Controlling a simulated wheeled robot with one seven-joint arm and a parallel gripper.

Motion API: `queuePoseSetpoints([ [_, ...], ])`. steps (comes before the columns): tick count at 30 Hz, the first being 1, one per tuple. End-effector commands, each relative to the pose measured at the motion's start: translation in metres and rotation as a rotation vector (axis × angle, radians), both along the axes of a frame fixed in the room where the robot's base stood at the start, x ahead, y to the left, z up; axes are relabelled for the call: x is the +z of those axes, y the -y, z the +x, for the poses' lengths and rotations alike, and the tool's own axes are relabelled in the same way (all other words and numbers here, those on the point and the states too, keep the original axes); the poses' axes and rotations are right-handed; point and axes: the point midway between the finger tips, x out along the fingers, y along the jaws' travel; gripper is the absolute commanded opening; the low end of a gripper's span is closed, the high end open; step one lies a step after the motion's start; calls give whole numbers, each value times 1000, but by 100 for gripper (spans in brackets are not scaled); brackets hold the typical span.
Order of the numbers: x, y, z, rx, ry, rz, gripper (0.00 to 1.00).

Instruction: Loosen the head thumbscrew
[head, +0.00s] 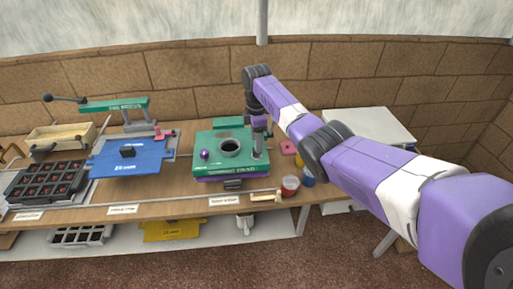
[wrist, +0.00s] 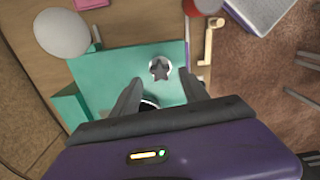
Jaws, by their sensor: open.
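The green head block (head: 207,166) stands on the bench, with a round dark hole (head: 230,147) in its top and a purple knob (head: 204,154) at its left. In the wrist view, a dark star-shaped thumbscrew (wrist: 160,69) sits on a pale round disc on the green top (wrist: 110,65). My gripper (wrist: 161,78) is open and points down at the top. Its fingertips lie to either side of and just below the thumbscrew in that view, with nothing held. Their height above it is unclear. In the head view my gripper (head: 258,149) is over the block's right side.
A blue plate (head: 128,158) and a dark compartment tray (head: 45,181) stand left. A pale rounded object (wrist: 62,33) is beside the block in the wrist view.

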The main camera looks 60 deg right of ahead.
Motion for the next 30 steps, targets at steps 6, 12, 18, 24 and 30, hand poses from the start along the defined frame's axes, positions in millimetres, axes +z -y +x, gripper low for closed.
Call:
queuePoseSetpoints([
  [6,2,0,0,-1,0,0,53],
  [12,2,0,0,-47,0,0,53],
  [18,2,-1,0,-316,-1,2,53],
  [24,2,-1,0,-604,-1,2,53],
  [30,2,-1,0,-886,-1,1,53],
])
